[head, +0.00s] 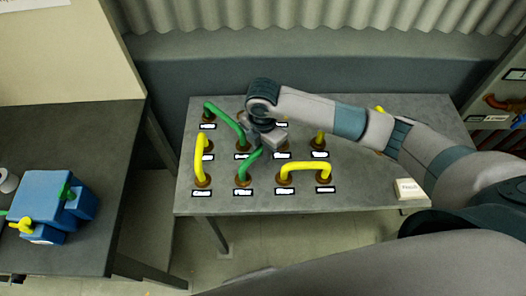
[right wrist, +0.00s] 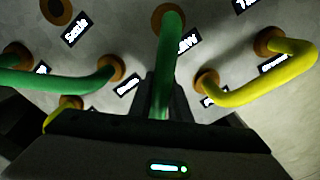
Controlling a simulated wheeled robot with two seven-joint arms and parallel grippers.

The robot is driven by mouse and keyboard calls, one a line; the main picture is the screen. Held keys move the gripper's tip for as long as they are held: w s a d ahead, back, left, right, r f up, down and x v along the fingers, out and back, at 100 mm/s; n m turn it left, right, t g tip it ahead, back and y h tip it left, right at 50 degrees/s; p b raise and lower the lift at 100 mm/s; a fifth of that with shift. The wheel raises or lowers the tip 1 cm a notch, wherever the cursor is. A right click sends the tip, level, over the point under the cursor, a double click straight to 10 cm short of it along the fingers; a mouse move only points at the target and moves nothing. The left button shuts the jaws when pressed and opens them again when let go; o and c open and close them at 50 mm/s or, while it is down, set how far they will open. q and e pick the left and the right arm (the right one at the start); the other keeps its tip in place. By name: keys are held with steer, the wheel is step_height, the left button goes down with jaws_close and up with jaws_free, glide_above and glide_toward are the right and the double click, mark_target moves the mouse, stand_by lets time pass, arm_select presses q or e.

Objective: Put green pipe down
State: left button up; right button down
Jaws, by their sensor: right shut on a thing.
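A green pipe (head: 251,164) stands at the front of the grey table. My right gripper (head: 265,143), reaching in from the right, is shut on this pipe. Its near end meets a brown round socket (head: 243,181) in the head view; the other end is hidden under my gripper. In the right wrist view the held green pipe (right wrist: 168,60) runs between the fingers (right wrist: 162,100) up to a brown socket. I cannot tell whether both ends are seated. A second green pipe (head: 226,121) lies at the back left of the table. My left gripper is not in view.
Yellow pipes stand close by: one at the left (head: 200,160), one at the front right (head: 305,166). The socket table (head: 330,200) has white labels and a pale block (head: 410,188) at its front right. A blue machine (head: 48,205) sits on the dark left table.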

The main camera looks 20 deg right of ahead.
steer(key=c, duration=1.6)
jaws_free()
steer(key=shift+c, duration=0.2)
steer(key=shift+r, duration=0.1)
steer(key=shift+r, duration=0.5)
step_height(320, 180, up, 10)
steer(key=b, duration=0.2)
steer(key=shift+f+b, duration=0.2)
steer(key=shift+b, duration=0.1)
steer(key=shift+r, duration=0.7)
